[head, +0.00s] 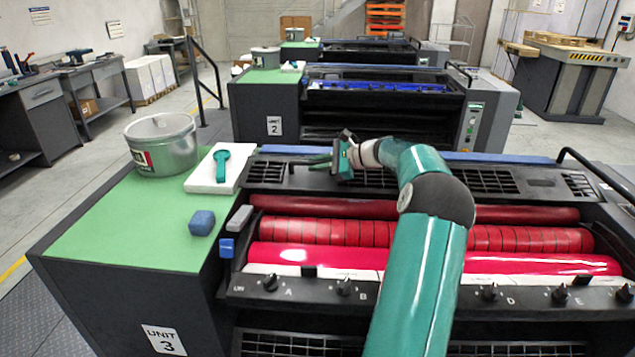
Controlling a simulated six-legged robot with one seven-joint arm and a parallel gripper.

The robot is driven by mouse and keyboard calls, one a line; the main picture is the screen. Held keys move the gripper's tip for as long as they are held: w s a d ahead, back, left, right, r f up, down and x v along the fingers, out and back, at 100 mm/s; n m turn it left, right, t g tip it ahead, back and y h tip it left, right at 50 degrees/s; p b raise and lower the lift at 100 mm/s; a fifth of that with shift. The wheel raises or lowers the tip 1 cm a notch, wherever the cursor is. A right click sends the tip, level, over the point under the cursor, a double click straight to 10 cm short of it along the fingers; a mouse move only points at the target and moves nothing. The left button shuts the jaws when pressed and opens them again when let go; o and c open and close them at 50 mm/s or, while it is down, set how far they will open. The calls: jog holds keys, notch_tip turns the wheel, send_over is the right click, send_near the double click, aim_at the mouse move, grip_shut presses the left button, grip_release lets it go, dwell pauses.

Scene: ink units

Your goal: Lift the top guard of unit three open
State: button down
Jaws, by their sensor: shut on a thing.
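Unit three (165,338) is the nearest press, marked by a "UNIT 3" label. Its top guard (525,182) is the black slatted panel along the back of the top, lying low behind the red rollers (400,235), which are uncovered. My gripper (320,163) is at the left-middle part of the guard, shut on it. My green arm crosses over the rollers and hides part of the guard. The exact contact between the fingers and the guard is too small to make out.
A metal ink can (162,145), a white pad (217,170) with a green scraper (222,165) and a blue sponge (202,222) sit on the green top at left. A black rail (600,172) rises at right. Unit two (274,126) stands behind.

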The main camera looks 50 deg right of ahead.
jog(key=shift+m+g, duration=0.3)
jog(key=shift+m, duration=0.1)
jog(key=r, duration=0.2)
jog(key=w+d+r, duration=0.2)
jog(key=r, duration=0.1)
jog(key=shift+d+r, duration=0.25)
jog(key=shift+r, duration=0.05)
jog(key=shift+w+d+r, duration=0.4)
jog(key=shift+d+r, duration=0.25)
jog(key=shift+r, duration=0.2)
jog(key=c, duration=1.4)
grip_release()
jog(key=v, duration=1.3)
jog(key=shift+s+d, duration=0.25)
jog(key=shift+d, duration=0.05)
